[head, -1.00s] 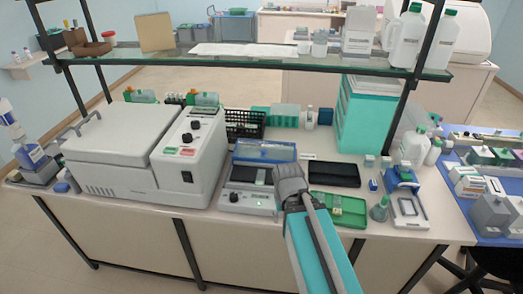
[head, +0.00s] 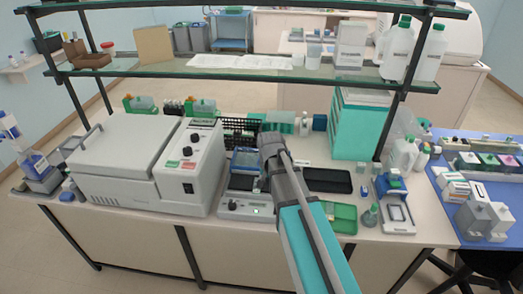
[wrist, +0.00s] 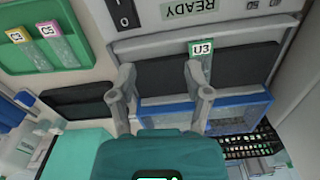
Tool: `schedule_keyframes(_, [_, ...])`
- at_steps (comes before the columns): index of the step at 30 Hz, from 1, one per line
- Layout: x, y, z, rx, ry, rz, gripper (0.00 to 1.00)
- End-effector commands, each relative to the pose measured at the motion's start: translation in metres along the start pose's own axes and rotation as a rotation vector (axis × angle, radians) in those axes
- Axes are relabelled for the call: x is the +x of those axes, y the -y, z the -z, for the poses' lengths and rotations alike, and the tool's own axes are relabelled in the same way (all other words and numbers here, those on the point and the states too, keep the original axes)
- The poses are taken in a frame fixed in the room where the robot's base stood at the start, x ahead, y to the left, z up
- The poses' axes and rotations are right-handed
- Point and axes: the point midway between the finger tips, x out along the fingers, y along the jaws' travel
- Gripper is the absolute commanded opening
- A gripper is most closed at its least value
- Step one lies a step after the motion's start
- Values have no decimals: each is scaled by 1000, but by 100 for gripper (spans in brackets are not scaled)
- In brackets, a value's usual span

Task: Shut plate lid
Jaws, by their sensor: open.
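The slide plate device (head: 240,207) stands on the bench, with its blue see-through lid (head: 246,160) raised at the back. In the wrist view the lid (wrist: 240,112) lies beyond the far side of the dark plate (wrist: 160,75), leaving it uncovered. A slide labelled U3 (wrist: 201,50) lies on the plate. My gripper (wrist: 160,70) is open and empty, its two fingers over the plate and the lid's edge. Whether they touch the lid I cannot tell. In the head view my gripper and wrist hide the lid's right part.
A white lidded machine (head: 120,160) stands close on the left. A black tray (head: 326,180) and a green slide tray (head: 340,216) lie right of the device. A black rack (head: 238,128) is behind the lid. A glass shelf (head: 250,72) spans above the bench.

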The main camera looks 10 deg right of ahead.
Motion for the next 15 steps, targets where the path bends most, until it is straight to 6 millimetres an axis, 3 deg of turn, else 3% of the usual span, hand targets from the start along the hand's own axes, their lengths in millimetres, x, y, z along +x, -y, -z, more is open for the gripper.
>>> schedule_keyframes(1, [-21, 10, 22, 52, 0, 0, 64])
schedule_keyframes(3, [-35, 19, 40, 130, 0, 0, 64])
schedule_keyframes(15, [-101, 64, 133, 532, 0, 1, 64])
